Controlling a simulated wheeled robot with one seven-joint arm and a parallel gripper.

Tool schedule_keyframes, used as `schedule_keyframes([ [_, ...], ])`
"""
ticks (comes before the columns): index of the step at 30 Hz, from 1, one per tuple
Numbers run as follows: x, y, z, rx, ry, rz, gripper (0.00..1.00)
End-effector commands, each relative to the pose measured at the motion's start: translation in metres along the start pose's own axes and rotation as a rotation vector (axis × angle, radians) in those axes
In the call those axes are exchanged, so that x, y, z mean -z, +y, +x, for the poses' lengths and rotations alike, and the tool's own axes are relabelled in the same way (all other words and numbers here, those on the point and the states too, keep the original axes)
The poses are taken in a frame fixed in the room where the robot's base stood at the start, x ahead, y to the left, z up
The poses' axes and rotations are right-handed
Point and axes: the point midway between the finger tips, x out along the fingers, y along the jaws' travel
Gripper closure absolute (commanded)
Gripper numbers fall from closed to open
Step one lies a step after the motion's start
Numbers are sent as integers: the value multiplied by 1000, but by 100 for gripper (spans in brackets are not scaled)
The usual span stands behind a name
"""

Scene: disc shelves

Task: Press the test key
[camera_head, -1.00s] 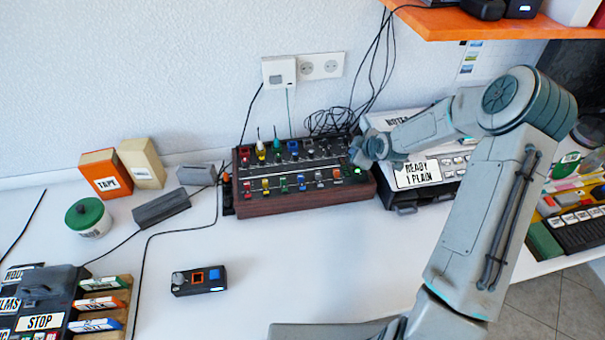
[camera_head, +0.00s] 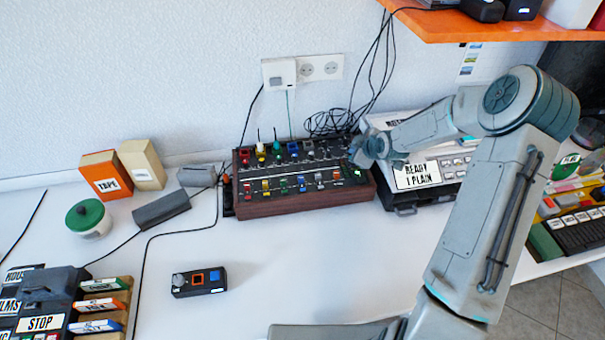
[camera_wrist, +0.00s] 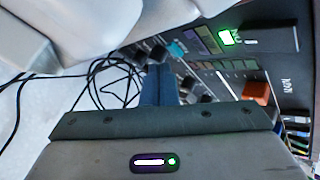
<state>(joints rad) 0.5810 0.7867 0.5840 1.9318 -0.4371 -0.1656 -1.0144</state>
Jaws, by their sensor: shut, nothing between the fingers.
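A wooden-sided panel (camera_head: 300,207) with rows of coloured plugs and knobs stands against the wall in the head view. A small green light (camera_head: 358,171) glows at its right end. My gripper (camera_head: 361,160) is over that right end, close above the face. In the wrist view my shut, empty fingers (camera_wrist: 159,84) point at the panel among black knobs. The green-lit window (camera_wrist: 228,37) and an orange key (camera_wrist: 256,92) lie to the right of the fingers. I cannot read which key is the test key, nor tell whether the fingertips touch the panel.
A label box (camera_head: 418,175) stands right of the panel, under my arm. Black cables (camera_head: 330,122) lie behind the panel. The orange shelf (camera_head: 480,24) overhangs at upper right.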

Motion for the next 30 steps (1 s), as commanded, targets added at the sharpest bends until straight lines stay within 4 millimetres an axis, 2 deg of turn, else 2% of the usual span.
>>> schedule_keyframes([
  [11,2,2,-3,0,0,1,100],
  [30,31,32,-43,0,-1,1,100],
])
